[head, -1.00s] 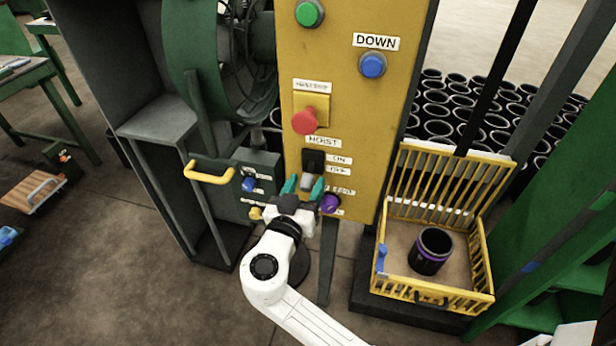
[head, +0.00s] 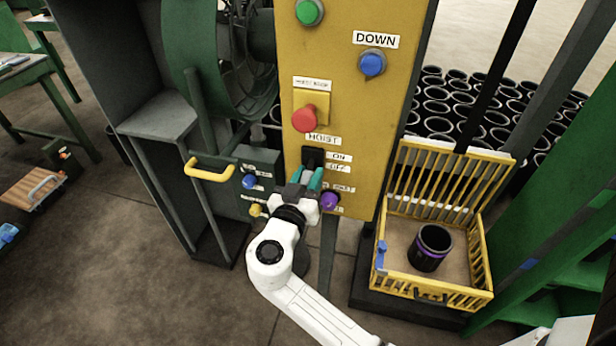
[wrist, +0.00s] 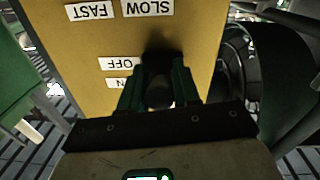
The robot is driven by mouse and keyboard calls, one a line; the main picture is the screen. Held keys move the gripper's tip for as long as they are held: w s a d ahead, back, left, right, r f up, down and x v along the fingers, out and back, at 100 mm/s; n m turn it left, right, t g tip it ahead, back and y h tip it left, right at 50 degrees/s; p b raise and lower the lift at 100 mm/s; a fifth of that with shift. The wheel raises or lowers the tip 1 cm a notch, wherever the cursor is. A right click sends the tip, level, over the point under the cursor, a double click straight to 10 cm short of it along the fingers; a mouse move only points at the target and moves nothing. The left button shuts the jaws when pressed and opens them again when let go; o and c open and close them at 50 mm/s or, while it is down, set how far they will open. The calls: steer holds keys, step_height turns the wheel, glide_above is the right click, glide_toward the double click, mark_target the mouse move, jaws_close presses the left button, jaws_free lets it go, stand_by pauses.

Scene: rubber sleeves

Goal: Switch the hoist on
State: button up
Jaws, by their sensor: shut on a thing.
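The hoist switch (head: 313,156) is a black unit on the yellow panel, under the HOIST label and left of the ON and OFF labels. My gripper (head: 307,178), with teal fingers, is at its lower part and shut on the switch's handle. In the wrist view the dark rounded handle (wrist: 158,94) sits between the two green fingers, beside the upside-down OFF label (wrist: 119,63) and ON label (wrist: 117,83). My fingers hide most of the handle in the head view, so I cannot tell its exact position.
A red mushroom button (head: 304,118) is above the switch. A purple knob (head: 330,200) is just right of my gripper. A blue knob (head: 250,181) and yellow handle (head: 210,173) are left. A yellow cage (head: 461,291) with a black sleeve (head: 431,248) stands right.

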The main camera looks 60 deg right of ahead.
mark_target(309, 169)
steer(key=shift+c, duration=0.6)
steer(key=shift+r, duration=0.1)
steer(key=shift+a, duration=0.1)
steer(key=r+y+p, duration=0.1)
steer(key=y+p, duration=0.1)
steer(key=p, duration=0.1)
steer(key=r+g+y+p, duration=0.1)
steer(key=y+p, duration=0.1)
steer(key=shift+a+p, duration=0.2)
steer(key=shift+p, duration=0.2)
steer(key=y+p, duration=0.2)
steer(key=p, duration=0.1)
steer(key=shift+r+g, duration=0.35)
steer(key=shift+g, duration=0.05)
steer(key=shift+g+y+p, duration=0.3)
steer(key=shift+y+p, duration=0.4)
steer(key=shift+p, duration=0.45)
steer(key=o, duration=1)
steer(key=shift+d, duration=0.1)
